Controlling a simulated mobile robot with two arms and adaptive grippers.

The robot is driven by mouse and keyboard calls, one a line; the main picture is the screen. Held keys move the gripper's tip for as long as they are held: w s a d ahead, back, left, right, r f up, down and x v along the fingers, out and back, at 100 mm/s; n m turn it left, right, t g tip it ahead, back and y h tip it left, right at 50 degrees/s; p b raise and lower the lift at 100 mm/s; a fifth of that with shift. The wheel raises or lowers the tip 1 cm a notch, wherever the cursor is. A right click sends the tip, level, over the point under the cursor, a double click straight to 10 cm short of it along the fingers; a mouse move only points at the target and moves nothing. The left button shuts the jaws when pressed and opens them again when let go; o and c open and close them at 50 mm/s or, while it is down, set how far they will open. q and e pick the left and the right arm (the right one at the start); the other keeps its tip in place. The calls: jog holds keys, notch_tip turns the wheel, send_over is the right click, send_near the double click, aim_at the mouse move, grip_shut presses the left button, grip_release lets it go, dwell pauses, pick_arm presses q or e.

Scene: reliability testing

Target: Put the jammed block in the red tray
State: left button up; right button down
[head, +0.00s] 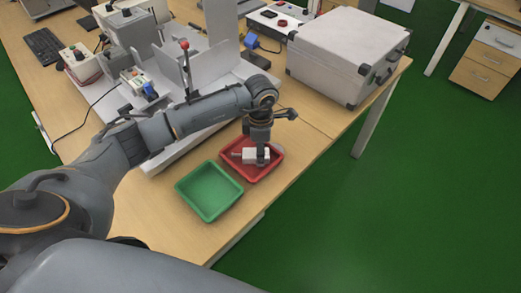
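The red tray (279,149) stands on the wooden table, touching or nearly touching the green tray (209,191). A small white block (248,155), with a thin pin-like part on its left, is in or just above the red tray. My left gripper (262,159) points down over the red tray, with a finger in front of the block. The far finger is hidden, so I cannot tell whether it grips the block. I cannot tell whether the block touches the tray floor. My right gripper is not in view.
A grey test fixture (202,68) with a red-knobbed lever stands behind my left arm. A large white case (345,55) stands at the back right of the table. The green tray is empty. The table's front edge runs close to both trays, with green floor beyond.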

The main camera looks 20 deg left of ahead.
pick_arm(q)
jog(key=shift+r, duration=0.25)
notch_tip(320, 180, up, 12)
jog(key=b, duration=0.1)
jog(key=shift+b, duration=0.3)
jog(key=shift+f, duration=0.15)
